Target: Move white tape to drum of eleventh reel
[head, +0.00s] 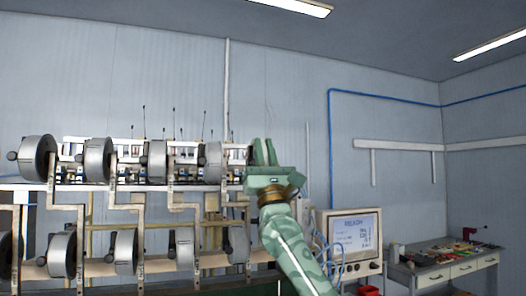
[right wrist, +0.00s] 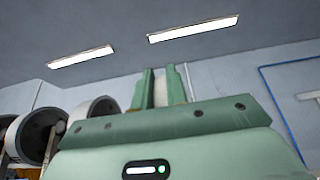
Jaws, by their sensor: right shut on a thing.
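My right gripper (head: 265,152) points upward at the right end of the coil winder, with its fingers raised. In the right wrist view its two green fingers (right wrist: 162,88) are shut on a pale strip, which looks like the white tape (right wrist: 161,92). The head view does not show the tape clearly. Grey reel drums stand in two rows on the winder, such as an upper one (head: 213,160) just left of the gripper and a lower one (head: 238,243). I cannot tell which is the eleventh reel. My left gripper is out of view.
The winder's frame (head: 136,205) fills the left side. A monitor (head: 354,234) stands right of my right arm. A grey bench (head: 430,275) with drawers and small parts is at the far right. The space above the gripper is clear.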

